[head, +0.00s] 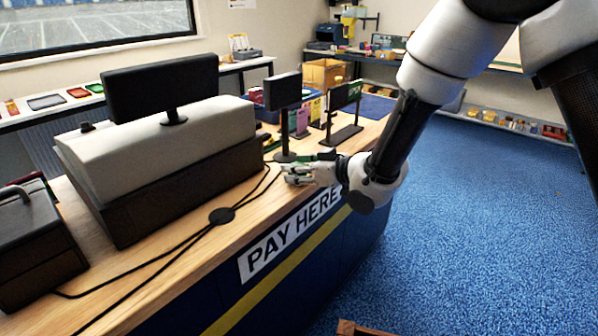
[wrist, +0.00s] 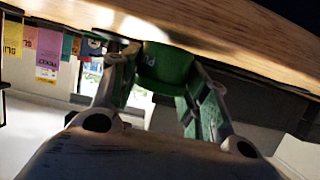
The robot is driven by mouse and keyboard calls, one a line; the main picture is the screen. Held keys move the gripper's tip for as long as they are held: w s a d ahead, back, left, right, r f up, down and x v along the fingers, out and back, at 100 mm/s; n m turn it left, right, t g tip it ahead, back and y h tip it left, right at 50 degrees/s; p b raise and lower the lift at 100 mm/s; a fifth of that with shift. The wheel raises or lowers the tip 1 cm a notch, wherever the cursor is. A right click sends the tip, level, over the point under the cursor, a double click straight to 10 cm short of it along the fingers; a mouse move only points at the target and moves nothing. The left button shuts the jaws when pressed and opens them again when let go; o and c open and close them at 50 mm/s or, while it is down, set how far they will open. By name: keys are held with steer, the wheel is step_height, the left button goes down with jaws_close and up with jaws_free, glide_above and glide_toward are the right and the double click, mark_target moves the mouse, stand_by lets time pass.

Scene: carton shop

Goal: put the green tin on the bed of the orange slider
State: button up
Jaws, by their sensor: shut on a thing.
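The green tin (wrist: 165,66) is between the two fingers of my gripper (wrist: 158,88) in the wrist view, close to the wooden counter edge. My gripper (head: 300,172) is shut on it. In the head view the gripper is low over the front edge of the counter (head: 170,262), beside the foot of a small black screen. The tin is mostly hidden there by the fingers, and I cannot tell whether it touches the counter. I cannot make out the orange slider in either view.
A black monitor (head: 160,84) and a cash register (head: 150,150) stand left of my gripper. Small screens (head: 283,92) and coloured cards (head: 302,120) stand behind it. Black cables (head: 180,243) cross the counter. An orange-tan box (head: 325,74) is farther back. Blue floor (head: 470,220) is open at right.

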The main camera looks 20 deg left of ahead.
steer(key=shift+f, duration=0.3)
steer(key=shift+f, duration=0.1)
steer(key=o, duration=1.1)
steer(key=shift+c, duration=0.2)
steer(key=shift+d, duration=0.15)
steer(key=v, duration=1.2)
